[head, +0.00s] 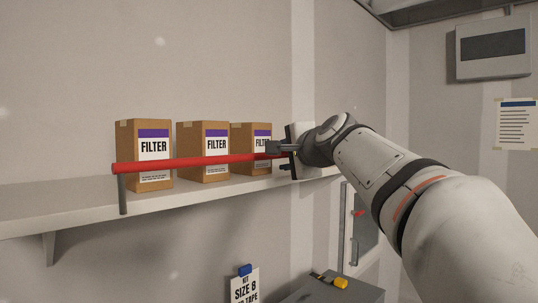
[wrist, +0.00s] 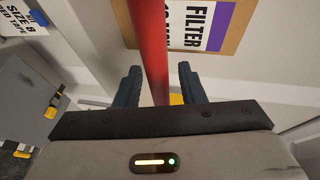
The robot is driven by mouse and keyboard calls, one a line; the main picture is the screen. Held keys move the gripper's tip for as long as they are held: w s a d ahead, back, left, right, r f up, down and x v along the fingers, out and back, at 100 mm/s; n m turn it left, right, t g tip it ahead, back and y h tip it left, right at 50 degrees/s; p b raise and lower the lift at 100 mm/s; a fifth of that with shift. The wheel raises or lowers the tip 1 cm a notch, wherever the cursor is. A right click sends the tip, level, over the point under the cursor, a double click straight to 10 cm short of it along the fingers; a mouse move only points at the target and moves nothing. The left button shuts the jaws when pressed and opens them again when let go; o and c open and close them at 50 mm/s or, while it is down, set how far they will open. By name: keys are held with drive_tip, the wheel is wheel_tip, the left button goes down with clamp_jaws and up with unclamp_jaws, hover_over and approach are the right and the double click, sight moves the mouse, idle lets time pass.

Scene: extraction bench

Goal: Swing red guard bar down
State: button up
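The red guard bar (head: 200,162) lies nearly level across the front of the filter boxes, above the shelf edge. Its left end meets a short grey post (head: 122,194). My gripper (head: 280,155) is at the bar's right end, and the bar's tip there is partly hidden by it. In the wrist view the bar (wrist: 150,45) runs between the two dark fingers of my gripper (wrist: 159,85). The fingers are apart, with a gap visible on each side of the bar. I cannot tell how deep the bar sits between them.
Several filter boxes (head: 152,180) stand on the white shelf (head: 60,208) behind the bar. A grey wall panel (head: 365,225) is at lower right. Space before the shelf looks clear.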

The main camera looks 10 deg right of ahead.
clamp_jaws()
drive_tip(key=shift+a+f+b, duration=0.1)
drive_tip(key=shift+f+b, duration=0.1)
drive_tip(key=shift+b, duration=0.15)
drive_tip(key=shift+b, duration=0.6)
